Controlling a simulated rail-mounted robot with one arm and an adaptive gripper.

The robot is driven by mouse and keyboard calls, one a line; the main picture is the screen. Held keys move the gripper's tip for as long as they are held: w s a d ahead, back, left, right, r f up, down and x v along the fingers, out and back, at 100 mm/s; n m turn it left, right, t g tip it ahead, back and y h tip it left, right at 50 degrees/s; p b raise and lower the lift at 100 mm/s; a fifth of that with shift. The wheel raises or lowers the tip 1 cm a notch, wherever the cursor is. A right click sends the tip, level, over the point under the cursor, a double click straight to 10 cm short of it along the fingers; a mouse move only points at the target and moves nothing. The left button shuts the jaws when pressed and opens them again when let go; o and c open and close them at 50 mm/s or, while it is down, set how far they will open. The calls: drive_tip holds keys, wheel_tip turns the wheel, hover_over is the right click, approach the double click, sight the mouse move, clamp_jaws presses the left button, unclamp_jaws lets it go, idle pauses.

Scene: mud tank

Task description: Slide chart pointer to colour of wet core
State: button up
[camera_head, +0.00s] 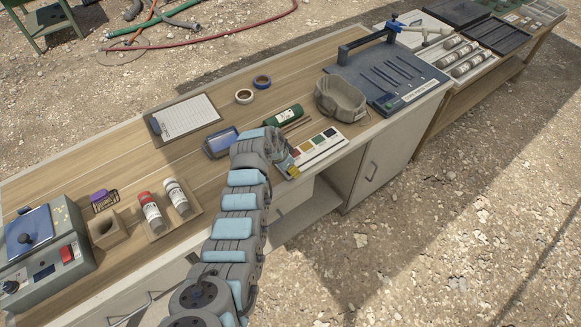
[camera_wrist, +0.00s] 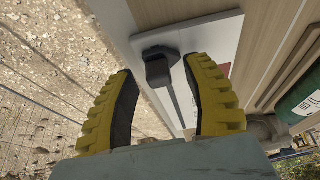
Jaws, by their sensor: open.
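The white colour chart (camera_head: 322,150) lies near the front edge of the bench, with a row of colour swatches. Its black pointer knob (camera_wrist: 157,70) stands on a dark slot in the wrist view. My gripper (camera_head: 289,169) is at the chart's left end and hides that part of the chart in the head view. In the wrist view its two yellow fingers (camera_wrist: 160,66) are open, one on each side of the knob, with gaps visible. Several grey cylinders that look like cores (camera_head: 467,58) lie in a tray at the upper right; which one is wet I cannot tell.
A dark blue board with a handle (camera_head: 392,79) is to the right. A clipboard (camera_head: 186,117), tape rolls (camera_head: 244,96) and two bottles in a tray (camera_head: 151,214) are to the left.

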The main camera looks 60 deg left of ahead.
clamp_jaws()
drive_tip(key=shift+w+f+b, duration=0.1)
drive_tip(key=shift+f+b, duration=0.05)
drive_tip(key=shift+b, duration=0.15)
